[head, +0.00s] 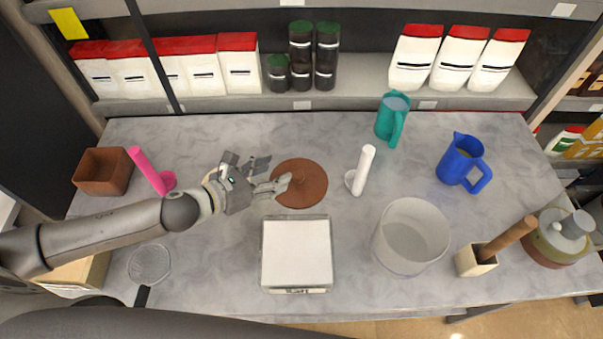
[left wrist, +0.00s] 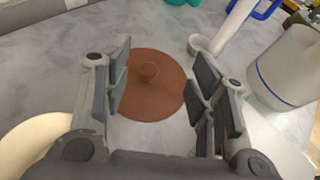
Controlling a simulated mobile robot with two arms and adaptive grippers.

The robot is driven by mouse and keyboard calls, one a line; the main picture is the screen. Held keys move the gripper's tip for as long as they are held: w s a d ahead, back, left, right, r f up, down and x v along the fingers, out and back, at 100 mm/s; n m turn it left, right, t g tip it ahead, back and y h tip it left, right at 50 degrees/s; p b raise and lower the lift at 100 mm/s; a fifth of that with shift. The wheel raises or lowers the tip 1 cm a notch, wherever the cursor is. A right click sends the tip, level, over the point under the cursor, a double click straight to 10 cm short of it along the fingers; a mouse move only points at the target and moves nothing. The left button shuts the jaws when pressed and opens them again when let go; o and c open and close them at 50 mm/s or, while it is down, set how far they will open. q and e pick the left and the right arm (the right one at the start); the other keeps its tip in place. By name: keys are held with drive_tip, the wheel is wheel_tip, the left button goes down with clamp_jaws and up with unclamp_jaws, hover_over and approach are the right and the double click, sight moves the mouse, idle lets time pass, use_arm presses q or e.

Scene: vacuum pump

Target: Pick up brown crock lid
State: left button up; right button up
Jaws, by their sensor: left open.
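The brown crock lid (head: 305,188) is a flat round disc lying on the grey marbled counter. In the left wrist view the lid (left wrist: 148,98) shows a small round knob (left wrist: 148,70) on top, between and beyond my fingers. My left gripper (head: 277,174) reaches in from the left and is open and empty, with its fingertips at the lid's left edge. In the left wrist view its two fingers (left wrist: 160,90) stand wide apart on either side of the lid. I cannot tell whether they touch it. My right gripper is not in view.
A white scale (head: 297,252) stands just in front of the lid. A white upright holder (head: 362,170), a white tub (head: 411,237), a teal jug (head: 392,118) and a blue jug (head: 462,162) stand to the right. A pink holder (head: 152,171) and brown box (head: 103,171) are left. Counter behind the lid is clear.

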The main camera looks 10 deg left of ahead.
sight(296, 176)
use_arm(q)
wheel_tip(296, 176, down, 6)
drive_tip(key=b, duration=0.5)
drive_tip(key=shift+w+r, duration=0.1)
drive_tip(key=shift+r, duration=0.1)
drive_tip(key=shift+f+b, duration=0.45)
drive_tip(key=shift+b, duration=0.1)
drive_tip(key=shift+w+d+f, duration=0.1)
drive_tip(key=shift+w+d, duration=0.05)
drive_tip(key=shift+w, duration=0.05)
drive_tip(key=shift+p+x, duration=0.45)
drive_tip(key=shift+x, duration=0.3)
drive_tip(key=p+x, duration=0.2)
drive_tip(key=x, duration=0.3)
drive_tip(key=shift+w, duration=0.15)
drive_tip(key=shift+w+f, duration=0.1)
drive_tip(key=shift+w, duration=0.1)
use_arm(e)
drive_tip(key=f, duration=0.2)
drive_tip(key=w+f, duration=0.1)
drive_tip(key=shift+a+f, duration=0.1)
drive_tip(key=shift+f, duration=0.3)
